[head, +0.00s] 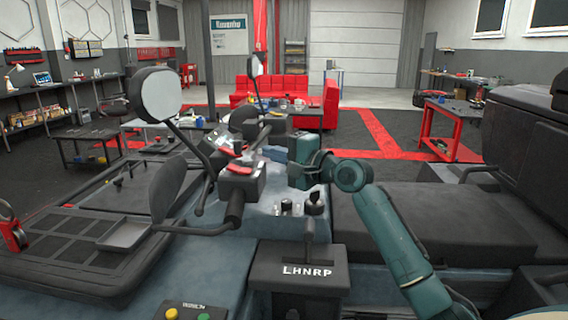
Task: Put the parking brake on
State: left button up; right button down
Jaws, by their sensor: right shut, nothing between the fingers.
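My right arm comes in from the lower right in the head view. Its gripper (297,172) is shut and empty beside the handlebar, above the blue-grey body of the vehicle. A black shift lever (309,229) with a dark knob stands upright in a dark housing (300,272) marked LHNRP, below the gripper and apart from it. The handlebar (235,208) has a black grip and a control block with red parts (240,169). I cannot tell which part is the parking brake. My left gripper is not in view.
A round-headed mirror (157,94) rises at the left of the handlebar. A panel with yellow and green buttons (188,311) is at the bottom. A black seat (400,222) lies to the right. A red cart (450,130) and red sofa (290,90) stand farther back.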

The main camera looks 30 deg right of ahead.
pick_arm(q)
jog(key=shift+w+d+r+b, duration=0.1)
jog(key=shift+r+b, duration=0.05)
jog(key=shift+b, duration=0.15)
pick_arm(e)
jog(key=shift+s+a, duration=0.25)
jog(key=shift+s, duration=0.65)
jog(key=shift+s+a, duration=0.25)
jog(key=shift+s, duration=0.65)
jog(key=shift+s+a, duration=0.25)
jog(key=shift+s, duration=0.65)
